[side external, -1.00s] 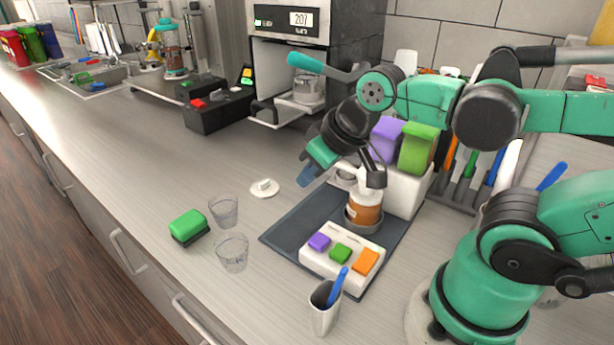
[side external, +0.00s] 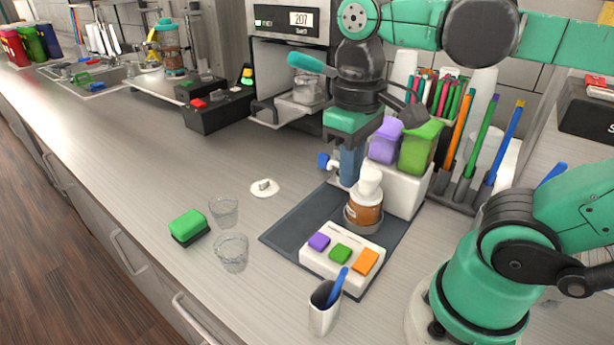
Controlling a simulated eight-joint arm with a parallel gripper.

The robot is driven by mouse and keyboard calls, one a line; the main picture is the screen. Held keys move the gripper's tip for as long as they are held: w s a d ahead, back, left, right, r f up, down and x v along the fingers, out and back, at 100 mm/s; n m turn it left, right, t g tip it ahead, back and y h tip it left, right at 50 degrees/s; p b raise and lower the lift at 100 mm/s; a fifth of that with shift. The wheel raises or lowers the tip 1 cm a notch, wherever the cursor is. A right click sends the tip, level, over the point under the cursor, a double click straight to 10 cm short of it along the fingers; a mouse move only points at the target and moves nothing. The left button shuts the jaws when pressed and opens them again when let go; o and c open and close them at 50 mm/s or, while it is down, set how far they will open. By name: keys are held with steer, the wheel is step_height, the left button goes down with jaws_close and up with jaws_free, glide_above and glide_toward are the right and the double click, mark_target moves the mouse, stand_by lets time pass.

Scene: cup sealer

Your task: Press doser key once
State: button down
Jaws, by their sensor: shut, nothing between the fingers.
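A white key pad (side external: 318,263) lies on the front of a dark mat (side external: 285,237). It carries a purple key (side external: 319,242), a green key (side external: 340,254) and an orange key (side external: 365,261). Behind it stands the white doser body (side external: 407,190) with a purple hopper (side external: 386,140) and a green hopper (side external: 418,150). A brown cup with a white top (side external: 365,212) stands in a holder between pad and doser. My gripper (side external: 349,180) points down, shut and empty, behind and left of the cup, above the keys' height. Its fingertips are partly hard to make out.
A blue knob (side external: 325,160) shows left of my fingers. Two clear cups (side external: 231,252), a green sponge (side external: 188,226) and a white lid (side external: 264,188) lie to the left. A small cup with a blue spoon (side external: 324,310) stands in front of the pad. The sealer machine (side external: 290,70) is behind.

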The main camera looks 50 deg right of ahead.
mark_target(342, 251)
step_height(342, 251, down, 13)
steer(key=shift+r, duration=0.2)
stand_by(0.4)
steer(key=shift+f, duration=0.15)
steer(key=shift+f, duration=0.85)
steer(key=shift+r, duration=0.1)
steer(key=shift+w+r, duration=0.1)
steer(key=shift+r, duration=4)
steer(key=w+r+t, duration=0.2)
steer(key=w+t, duration=0.4)
steer(key=t, duration=0.1)
steer(key=shift+w+d, duration=0.3)
steer(key=shift+w, duration=0.1)
